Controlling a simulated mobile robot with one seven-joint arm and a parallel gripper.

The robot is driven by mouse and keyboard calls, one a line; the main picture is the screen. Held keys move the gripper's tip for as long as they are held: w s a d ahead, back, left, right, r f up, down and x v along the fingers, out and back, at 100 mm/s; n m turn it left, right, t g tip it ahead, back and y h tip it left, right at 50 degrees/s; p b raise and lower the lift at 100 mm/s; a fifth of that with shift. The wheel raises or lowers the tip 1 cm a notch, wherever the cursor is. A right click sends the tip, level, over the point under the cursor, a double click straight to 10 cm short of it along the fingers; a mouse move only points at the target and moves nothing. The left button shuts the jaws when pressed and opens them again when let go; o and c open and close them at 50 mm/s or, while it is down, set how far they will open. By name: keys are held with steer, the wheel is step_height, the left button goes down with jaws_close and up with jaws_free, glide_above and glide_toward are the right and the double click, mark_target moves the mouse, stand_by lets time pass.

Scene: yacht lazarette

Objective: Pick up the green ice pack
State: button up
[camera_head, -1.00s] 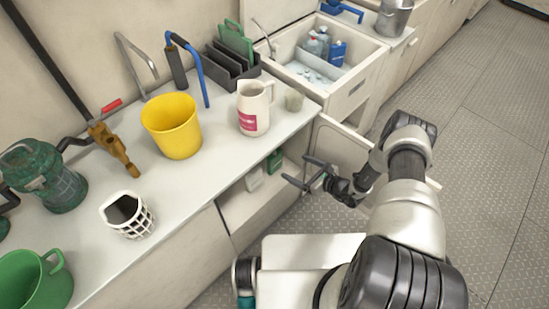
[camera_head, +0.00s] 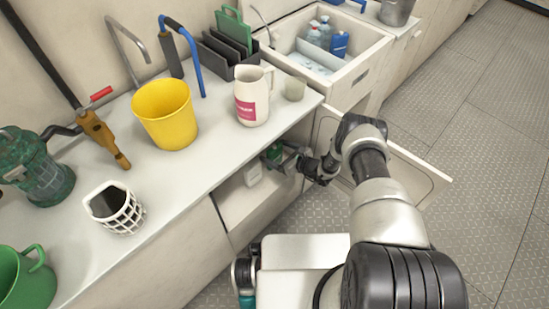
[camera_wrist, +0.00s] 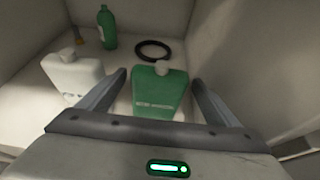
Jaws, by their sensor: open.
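The green ice pack (camera_wrist: 160,92) stands in the open cupboard under the counter, with a pale cap on top and a light label near its bottom. In the wrist view it sits between the two fingers of my gripper (camera_wrist: 158,88), which are open and apart from it on both sides. In the head view my gripper (camera_head: 285,158) reaches into the cupboard opening, and a small part of the green ice pack (camera_head: 273,151) shows beside it. The fingers partly hide it there.
A white bottle-like pack (camera_wrist: 73,73) stands close left of the left finger. A white jug (camera_head: 252,97) stands on the counter above.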

steer(key=b+x, duration=0.1)
steer(key=x, duration=0.3)
steer(key=shift+w+a, duration=0.15)
steer(key=shift+a, duration=0.1)
steer(key=shift+c, duration=0.4)
steer(key=c, duration=1.1)
steer(key=shift+r, duration=0.1)
steer(key=shift+c, duration=0.9)
steer(key=shift+r, duration=0.1)
